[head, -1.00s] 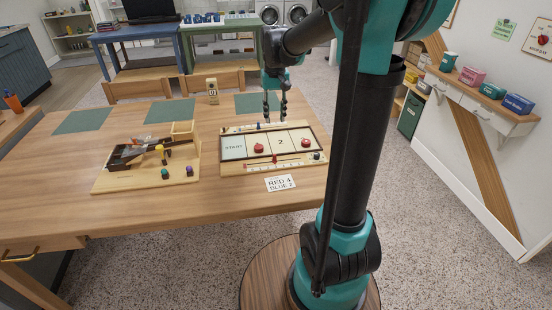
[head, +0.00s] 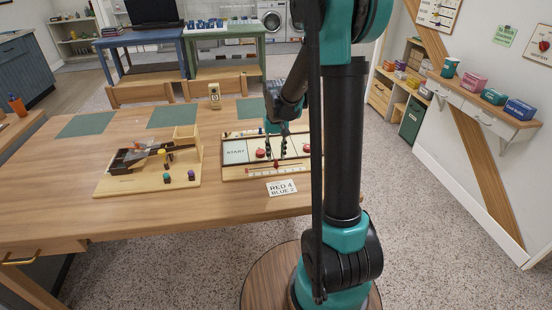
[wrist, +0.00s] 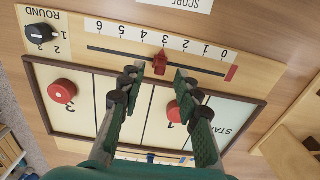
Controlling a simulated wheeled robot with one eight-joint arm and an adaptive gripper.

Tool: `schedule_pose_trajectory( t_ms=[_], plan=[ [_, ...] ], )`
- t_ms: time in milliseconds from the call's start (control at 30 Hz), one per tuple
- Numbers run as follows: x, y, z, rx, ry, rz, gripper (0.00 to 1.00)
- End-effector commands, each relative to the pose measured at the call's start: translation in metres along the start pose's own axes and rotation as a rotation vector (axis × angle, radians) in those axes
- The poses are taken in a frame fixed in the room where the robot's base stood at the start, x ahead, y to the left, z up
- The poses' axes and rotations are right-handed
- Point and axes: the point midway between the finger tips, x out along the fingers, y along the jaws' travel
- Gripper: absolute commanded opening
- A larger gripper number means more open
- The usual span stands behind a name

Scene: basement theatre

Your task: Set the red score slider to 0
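The red score slider (wrist: 160,63) sits in a dark slot on the near edge of the game board (wrist: 110,25). A small red block (wrist: 231,73) marks that end. My gripper (wrist: 157,76) is open, with one fingertip on each side of the slider and gaps between. In the head view my gripper (head: 276,155) hangs low over the board, and the slider (head: 276,166) shows just in front of it. Fingertip height above the board is unclear.
Red round pieces lie on the board's track (wrist: 62,91), one beside the right finger (wrist: 173,109). A black round knob (wrist: 38,32) sits at the board's corner. A score card (head: 282,188) lies in front. A wooden ramp toy (head: 150,185) stands to the left.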

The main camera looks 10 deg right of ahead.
Motion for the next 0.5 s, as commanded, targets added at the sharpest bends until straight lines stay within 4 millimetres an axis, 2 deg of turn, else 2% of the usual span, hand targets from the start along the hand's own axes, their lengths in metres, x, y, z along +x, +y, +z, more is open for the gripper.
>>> schedule_pose_trajectory(
  t_ms=[200, 500],
  plan=[
    [0.021, 0.000, 0.000, 0.000, 0.000, 0.000, 0.33],
    [0.025, 0.000, 0.000, 0.000, 0.000, 0.000, 0.33]
  ],
)
